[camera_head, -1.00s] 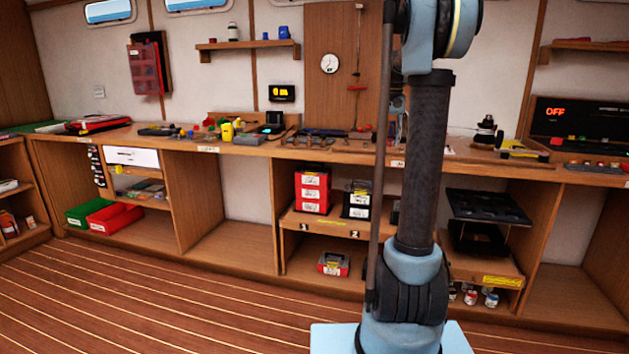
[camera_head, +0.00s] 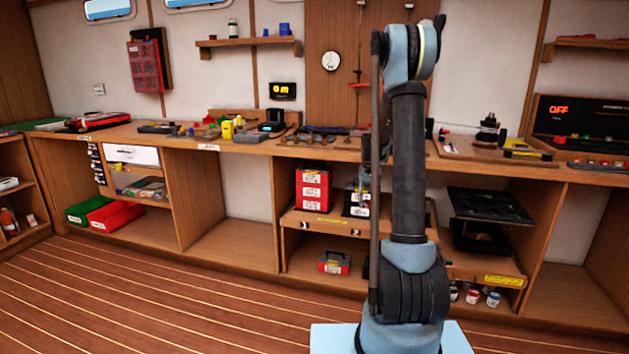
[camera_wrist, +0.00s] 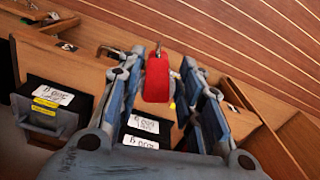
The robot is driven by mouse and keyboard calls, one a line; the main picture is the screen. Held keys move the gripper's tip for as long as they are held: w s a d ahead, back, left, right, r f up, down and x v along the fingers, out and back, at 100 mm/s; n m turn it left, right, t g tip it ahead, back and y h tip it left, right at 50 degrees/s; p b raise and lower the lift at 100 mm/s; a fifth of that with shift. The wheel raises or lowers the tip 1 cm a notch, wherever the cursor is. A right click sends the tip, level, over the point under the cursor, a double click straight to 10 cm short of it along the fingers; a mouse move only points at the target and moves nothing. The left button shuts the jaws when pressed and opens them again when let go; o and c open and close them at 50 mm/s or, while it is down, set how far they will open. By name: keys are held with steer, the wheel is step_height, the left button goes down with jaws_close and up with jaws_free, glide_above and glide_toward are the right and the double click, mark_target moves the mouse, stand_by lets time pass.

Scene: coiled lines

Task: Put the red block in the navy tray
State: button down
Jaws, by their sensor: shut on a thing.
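In the wrist view my gripper (camera_wrist: 160,70) is shut on the red block (camera_wrist: 157,80), which stands out between the two blue-grey fingers with a small metal piece at its top end. In the head view my gripper (camera_head: 365,185) is small and partly hidden behind my arm, in front of the middle lower shelf; the block cannot be made out there. I cannot pick out a navy tray for certain. A dark, shallow tray (camera_head: 490,205) is at the right, above another dark container (camera_head: 480,240).
Below the gripper in the wrist view are dark boxes with white labels (camera_wrist: 50,97). Beside the gripper in the head view stands a red drawer box (camera_head: 313,188) on the shelf. A red case (camera_head: 334,262) sits lower. The workbench (camera_head: 330,150) above is cluttered; the floor is clear.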

steer(key=s+a+f, duration=0.1)
steer(key=s+f, duration=0.1)
steer(key=f, duration=0.5)
steer(key=s+a+f+n, duration=0.1)
steer(key=s+a+f, duration=0.1)
steer(key=f, duration=0.4)
steer(key=shift+f, duration=0.4)
